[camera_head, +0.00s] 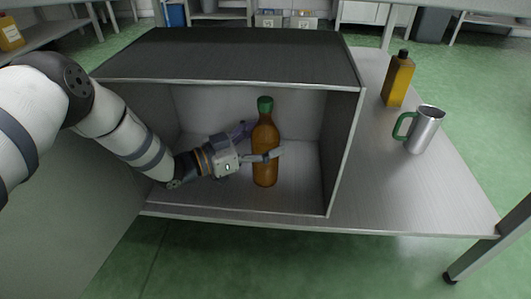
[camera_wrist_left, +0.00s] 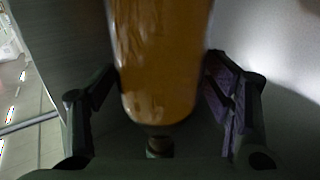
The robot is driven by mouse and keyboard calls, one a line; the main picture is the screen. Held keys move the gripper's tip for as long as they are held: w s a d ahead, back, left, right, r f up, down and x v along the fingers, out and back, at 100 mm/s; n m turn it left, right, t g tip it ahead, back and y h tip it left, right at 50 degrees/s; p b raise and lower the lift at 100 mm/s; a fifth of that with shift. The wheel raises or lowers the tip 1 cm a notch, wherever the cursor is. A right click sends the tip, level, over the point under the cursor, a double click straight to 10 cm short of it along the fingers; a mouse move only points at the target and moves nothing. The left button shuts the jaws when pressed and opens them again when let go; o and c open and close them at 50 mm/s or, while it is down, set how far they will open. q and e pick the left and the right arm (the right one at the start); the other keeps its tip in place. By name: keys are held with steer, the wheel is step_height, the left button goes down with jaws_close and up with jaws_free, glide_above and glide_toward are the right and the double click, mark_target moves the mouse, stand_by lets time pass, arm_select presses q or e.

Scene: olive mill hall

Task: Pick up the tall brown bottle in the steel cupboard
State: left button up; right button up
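The tall brown bottle (camera_head: 265,137) with a green cap stands upright on the floor of the steel cupboard (camera_head: 339,150), whose front is open. My left gripper (camera_head: 262,150) reaches in from the left, one finger in front of the bottle and the other partly hidden behind it. In the left wrist view the bottle (camera_wrist_left: 160,60) fills the space between the two fingers (camera_wrist_left: 160,78), its neck toward the bottom of the picture. Both fingertips appear to touch its sides, so the gripper looks shut on it. My right gripper is in neither view.
The cupboard stands on a grey table (camera_head: 385,196). To its right on the table are an amber bottle with a black cap (camera_head: 398,80) and a steel mug with a green handle (camera_head: 423,131). The table's front right is clear.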

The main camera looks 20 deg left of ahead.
arm_select(q)
steer(key=c, duration=1.4)
steer(key=shift+r, duration=0.1)
jaws_close()
